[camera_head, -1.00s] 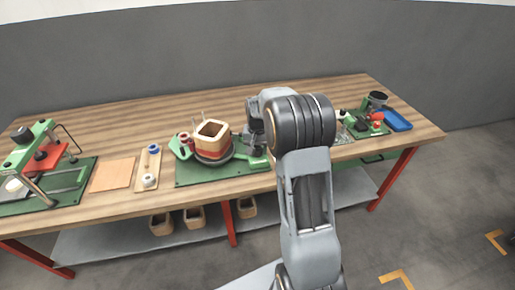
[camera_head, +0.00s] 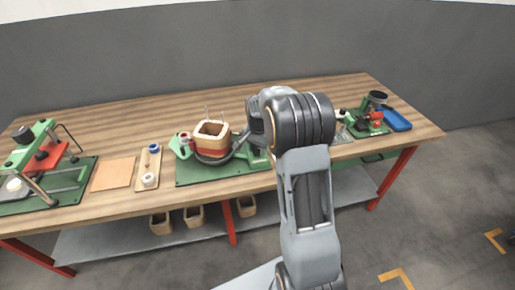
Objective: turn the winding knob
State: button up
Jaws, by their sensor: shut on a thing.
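The winding station holds a square wooden coil former (camera_head: 211,133) with a reddish-orange winding around its lower part. A dark round base and curved dark bar (camera_head: 228,152) sit under and beside it, and the bar runs up right toward my gripper. My gripper (camera_head: 251,134) is just right of the former, partly hidden behind my wrist, and is shut on the winding knob. The knob itself is mostly hidden by the fingers and wrist.
The green base plate (camera_head: 190,178) lies under the station. A board with two rings (camera_head: 141,180) and a green-red press (camera_head: 42,160) are farther left. A blue tray (camera_head: 396,121) is at right.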

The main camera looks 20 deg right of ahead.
aim_at(257, 147)
jog(key=shift+m, duration=0.3)
dwell(0.8)
dwell(0.3)
jog(key=o, duration=0.9)
notch_tip(257, 147, up, 14)
jog(key=shift+f, duration=0.1)
dwell(0.6)
jog(key=s+a+n+t, duration=0.1)
jog(key=s+a+n, duration=0.2)
jog(key=s, duration=0.4)
jog(key=s+a+n+t+p, duration=0.1)
jog(key=s+a+n, duration=0.3)
jog(key=s, duration=0.3)
jog(key=s+a+f+n+t, duration=0.1)
jog(key=s+a+n, duration=0.3)
jog(key=s, duration=0.4)
jog(key=shift+s+f+n+t+p, duration=0.1)
jog(key=shift+n+t+p, duration=0.2)
jog(key=shift+n+p, duration=0.1)
